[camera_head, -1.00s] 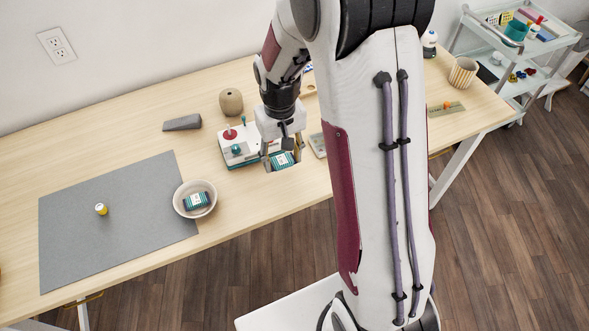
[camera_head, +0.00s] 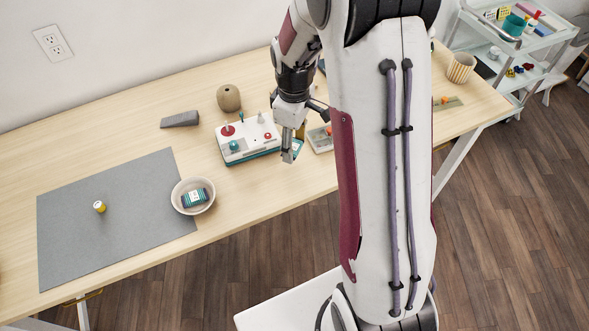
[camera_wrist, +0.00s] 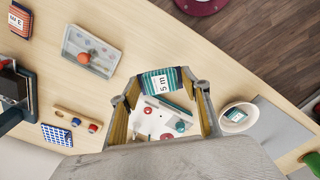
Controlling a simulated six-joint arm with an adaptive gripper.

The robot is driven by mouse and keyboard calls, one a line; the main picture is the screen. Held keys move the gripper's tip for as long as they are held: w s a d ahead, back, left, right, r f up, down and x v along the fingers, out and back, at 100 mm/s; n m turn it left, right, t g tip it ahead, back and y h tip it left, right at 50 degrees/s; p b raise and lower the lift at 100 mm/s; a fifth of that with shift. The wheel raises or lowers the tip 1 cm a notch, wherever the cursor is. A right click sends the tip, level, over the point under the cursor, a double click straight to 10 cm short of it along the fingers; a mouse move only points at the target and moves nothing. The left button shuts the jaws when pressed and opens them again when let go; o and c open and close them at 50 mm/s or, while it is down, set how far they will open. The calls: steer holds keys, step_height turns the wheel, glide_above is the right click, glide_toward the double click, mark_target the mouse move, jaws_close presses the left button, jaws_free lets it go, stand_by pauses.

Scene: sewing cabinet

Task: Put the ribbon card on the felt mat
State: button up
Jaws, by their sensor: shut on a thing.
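A teal ribbon card marked "5 m" (camera_wrist: 160,82) is held between the fingertips of my gripper (camera_wrist: 161,92) in the wrist view. In the head view my gripper (camera_head: 293,150) is at the front right of the white control box, and only a teal sliver of the card (camera_head: 298,146) shows beside the finger. The card appears raised above the table, though its height is hard to judge. The grey felt mat (camera_head: 95,235) lies flat at the left of the table, apart from my gripper, and its edge shows at the right of the wrist view (camera_wrist: 272,128).
A round bowl (camera_head: 181,206) with another teal card (camera_head: 195,197) stands at the mat's right edge. A yellow spool (camera_head: 99,207) stands on the mat. The control box (camera_head: 240,143), a grey wedge (camera_head: 180,119) and a brown pot (camera_head: 228,98) are nearby. Much of the mat is clear.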

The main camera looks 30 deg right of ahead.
steer(key=n, duration=0.5)
steer(key=shift+w+d+r, duration=0.1)
steer(key=shift+w+d, duration=0.1)
steer(key=shift+d, duration=0.15)
steer(key=n, duration=0.3)
steer(key=shift+w+r, duration=0.1)
steer(key=shift+n, duration=1.6)
glide_above(296, 170)
steer(key=shift+f, duration=2.5)
steer(key=shift+f, duration=2.3)
steer(key=shift+f, duration=0.15)
